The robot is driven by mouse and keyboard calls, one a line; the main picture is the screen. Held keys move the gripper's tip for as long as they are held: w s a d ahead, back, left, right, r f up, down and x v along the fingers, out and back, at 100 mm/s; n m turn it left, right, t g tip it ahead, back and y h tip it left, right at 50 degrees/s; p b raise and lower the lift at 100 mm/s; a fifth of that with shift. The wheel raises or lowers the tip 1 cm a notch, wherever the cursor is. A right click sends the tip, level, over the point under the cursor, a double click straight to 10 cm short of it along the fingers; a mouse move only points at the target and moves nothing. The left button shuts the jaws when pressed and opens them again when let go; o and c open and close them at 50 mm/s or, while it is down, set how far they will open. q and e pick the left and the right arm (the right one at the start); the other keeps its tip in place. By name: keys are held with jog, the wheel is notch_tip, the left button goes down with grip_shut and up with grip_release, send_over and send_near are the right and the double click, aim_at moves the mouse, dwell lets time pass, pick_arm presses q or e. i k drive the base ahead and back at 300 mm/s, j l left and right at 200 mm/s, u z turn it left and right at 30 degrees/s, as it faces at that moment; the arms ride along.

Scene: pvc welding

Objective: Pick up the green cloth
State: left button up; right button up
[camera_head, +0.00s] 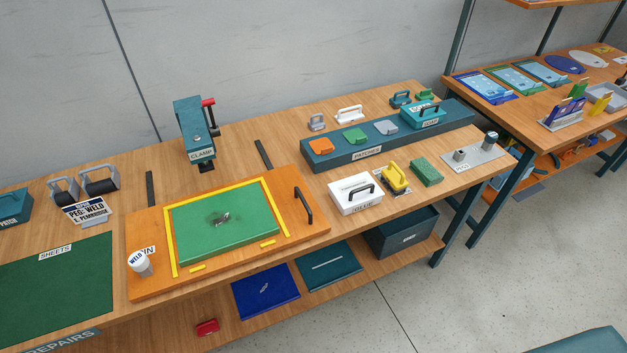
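A small green block-like pad with a rough surface (426,171), possibly the folded green cloth, lies on the wooden bench (330,230) right of the yellow-handled item. A flat green sheet (222,222) with a dark mark lies inside a yellow border on an orange board (290,225). A large dark green sheet labelled SHEETS (60,285) lies at the left of the bench. I cannot tell for sure which of these is the cloth. Neither of my grippers is in view.
A clamp (193,128) stands behind the board. A white glue box (355,193) and yellow-handled item (395,178) sit left of the pad. A grey peg plate (476,153) lies to its right. A patches rack (385,135) stands behind. Blue sheets (265,291) lie on the lower shelf.

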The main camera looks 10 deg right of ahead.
aim_at(426, 174)
jog(key=l+u, duration=0.25)
jog(key=l, duration=0.65)
jog(key=l+u, duration=0.25)
jog(key=l, duration=0.7)
